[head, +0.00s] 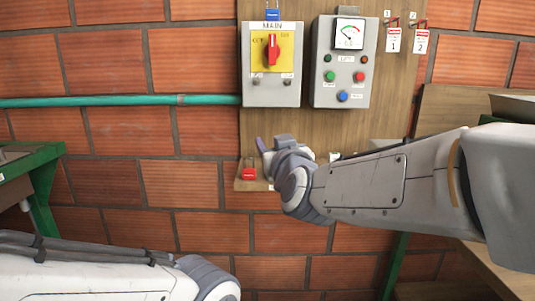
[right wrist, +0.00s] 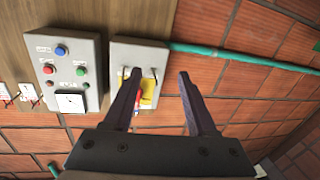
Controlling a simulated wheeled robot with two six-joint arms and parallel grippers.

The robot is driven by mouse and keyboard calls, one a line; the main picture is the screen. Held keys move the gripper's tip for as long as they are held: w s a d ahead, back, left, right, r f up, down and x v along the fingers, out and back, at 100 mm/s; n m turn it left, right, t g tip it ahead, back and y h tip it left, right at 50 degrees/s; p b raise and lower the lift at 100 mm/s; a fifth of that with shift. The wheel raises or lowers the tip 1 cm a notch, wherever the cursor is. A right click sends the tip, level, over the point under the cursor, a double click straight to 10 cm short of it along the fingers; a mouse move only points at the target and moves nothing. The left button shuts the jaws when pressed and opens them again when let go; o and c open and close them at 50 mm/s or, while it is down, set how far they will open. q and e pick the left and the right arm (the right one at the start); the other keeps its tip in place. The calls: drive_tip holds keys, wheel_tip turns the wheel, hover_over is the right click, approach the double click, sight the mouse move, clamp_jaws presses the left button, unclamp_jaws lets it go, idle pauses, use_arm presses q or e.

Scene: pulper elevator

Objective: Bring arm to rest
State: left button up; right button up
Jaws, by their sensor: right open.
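My right arm reaches in from the right in the head view. Its gripper (head: 262,146) is below the MAIN switch box (head: 271,92), with only part of a finger showing past the wrist. The right wrist view shows the two fingers (right wrist: 157,75) spread apart with nothing between them. One finger overlaps the switch box (right wrist: 152,53) and its yellow plate in that picture; I see no clear contact. My left arm (head: 90,275) lies at the lower left of the head view, and its gripper is out of the picture.
A red padlock (head: 248,174) sits on a small ledge. A blue padlock (head: 272,13) is atop the switch box. A button panel (head: 345,85), tags (head: 393,40) and a teal pipe (head: 120,101) are on the wall. A green frame (head: 40,190) stands left.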

drive_tip(key=s+d+f+g+h, duration=0.15)
drive_tip(key=d+f+g, duration=0.25)
drive_tip(key=f, duration=0.6)
drive_tip(key=s+d+f+g, duration=0.3)
drive_tip(key=d+f, duration=0.1)
drive_tip(key=f, duration=0.6)
drive_tip(key=s+d+f+m+g+h, duration=0.25)
drive_tip(key=s+d+f+g, duration=0.65)
drive_tip(key=s+f, duration=0.55)
drive_tip(key=s+a+r+n+g+y, duration=0.1)
drive_tip(key=s+a+r+n, duration=0.2)
drive_tip(key=s+a, duration=0.3)
drive_tip(key=s+a+r+n+y, duration=0.1)
drive_tip(key=s+a+r+n, duration=0.25)
drive_tip(key=s+a, duration=0.35)
wheel_tip(320, 180, up, 15)
drive_tip(key=p, duration=1.5)
drive_tip(key=shift+s+r+g, duration=0.2)
drive_tip(key=shift+s+g, duration=0.1)
drive_tip(key=shift+s, duration=0.1)
drive_tip(key=shift+d, duration=0.1)
